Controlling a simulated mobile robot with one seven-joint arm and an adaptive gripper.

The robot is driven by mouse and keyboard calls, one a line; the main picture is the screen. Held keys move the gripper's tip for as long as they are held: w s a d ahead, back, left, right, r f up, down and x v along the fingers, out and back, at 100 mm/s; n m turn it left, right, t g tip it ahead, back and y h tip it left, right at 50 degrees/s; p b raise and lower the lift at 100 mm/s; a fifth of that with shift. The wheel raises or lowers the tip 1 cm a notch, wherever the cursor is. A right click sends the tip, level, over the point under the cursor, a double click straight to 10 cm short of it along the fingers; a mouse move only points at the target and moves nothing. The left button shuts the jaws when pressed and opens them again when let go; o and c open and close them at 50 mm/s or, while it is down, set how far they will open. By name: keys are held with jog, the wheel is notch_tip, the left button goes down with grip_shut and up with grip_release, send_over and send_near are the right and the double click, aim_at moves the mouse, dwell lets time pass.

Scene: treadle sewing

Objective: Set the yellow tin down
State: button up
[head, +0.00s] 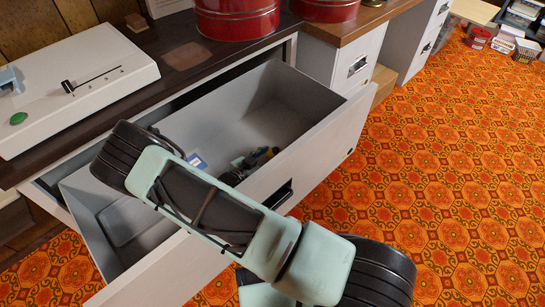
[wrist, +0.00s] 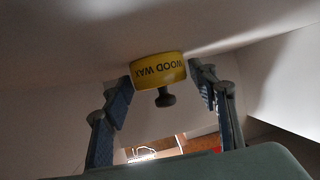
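The yellow tin (wrist: 158,72) is at the top middle of the wrist view. Its "WOOD WAX" lettering appears upside down, and a dark knob (wrist: 165,97) points toward the bottom of the picture. The two fingertips of my gripper (wrist: 160,74) press against opposite sides of the tin. Pale grey surfaces lie close behind it; I cannot tell whether its base touches one. In the head view my gripper (head: 248,164) is small and dark inside the open drawer (head: 300,100), partly hidden by my arm. A small speck of yellow shows beside it.
The drawer's grey walls and white front (head: 325,150) surround my gripper closely. The dark desktop (head: 182,60) above holds a white machine (head: 75,80) and red tins (head: 237,20). Open patterned carpet (head: 450,190) lies to the right.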

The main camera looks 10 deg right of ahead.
jog(key=shift+o, duration=0.7)
jog(key=shift+r, duration=0.2)
jog(key=p+v, duration=0.3)
jog(key=v, duration=0.9)
